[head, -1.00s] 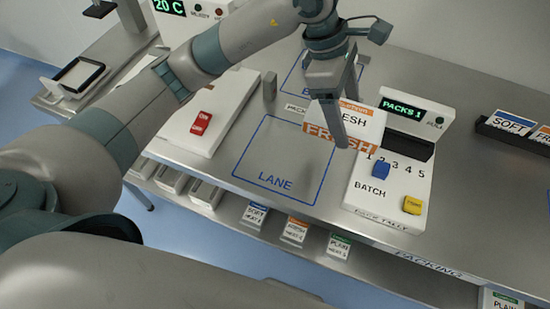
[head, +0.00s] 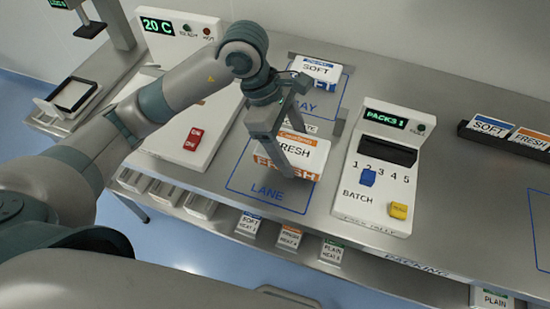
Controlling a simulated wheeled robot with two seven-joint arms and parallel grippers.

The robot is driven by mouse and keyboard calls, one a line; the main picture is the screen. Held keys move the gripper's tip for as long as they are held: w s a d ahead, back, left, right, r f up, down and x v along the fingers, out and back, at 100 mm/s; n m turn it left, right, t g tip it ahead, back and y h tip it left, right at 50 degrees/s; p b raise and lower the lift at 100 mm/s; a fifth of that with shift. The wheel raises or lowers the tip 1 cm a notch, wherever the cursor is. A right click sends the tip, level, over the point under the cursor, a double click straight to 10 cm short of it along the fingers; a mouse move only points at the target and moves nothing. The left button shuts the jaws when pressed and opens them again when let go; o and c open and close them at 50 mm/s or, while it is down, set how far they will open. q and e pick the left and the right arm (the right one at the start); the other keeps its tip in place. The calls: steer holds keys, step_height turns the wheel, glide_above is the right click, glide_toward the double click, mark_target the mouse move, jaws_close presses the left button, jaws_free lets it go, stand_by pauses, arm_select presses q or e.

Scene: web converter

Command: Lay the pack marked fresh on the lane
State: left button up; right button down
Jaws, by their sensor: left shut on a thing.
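The pack marked FRESH (head: 308,153) is white with orange bands and shows in the head view. My left gripper (head: 296,145) is shut on it. The pack overlaps the upper right part of the blue outlined square marked LANE (head: 262,195). I cannot tell whether the pack touches the table or hangs a little above it. Part of the pack is hidden behind the gripper's finger. My right gripper is not in view.
A pack marked SOFT (head: 318,70) lies at the far end of the outlined BAY (head: 327,107). The white batch counter (head: 352,213) stands right of the lane. A white console with a red switch (head: 193,139) is to the left. A dark rack (head: 466,135) holds packs at far right.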

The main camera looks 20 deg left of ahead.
arm_select(q)
steer(key=a, duration=0.1)
steer(key=s+a+f, duration=0.1)
steer(key=a+f+p, duration=0.1)
steer(key=shift+s+a+f, duration=0.1)
steer(key=shift+s+a, duration=0.05)
steer(key=shift+s, duration=0.25)
steer(key=shift+f, duration=0.1)
steer(key=shift+f+p, duration=0.8)
steer(key=shift+f, duration=1.1)
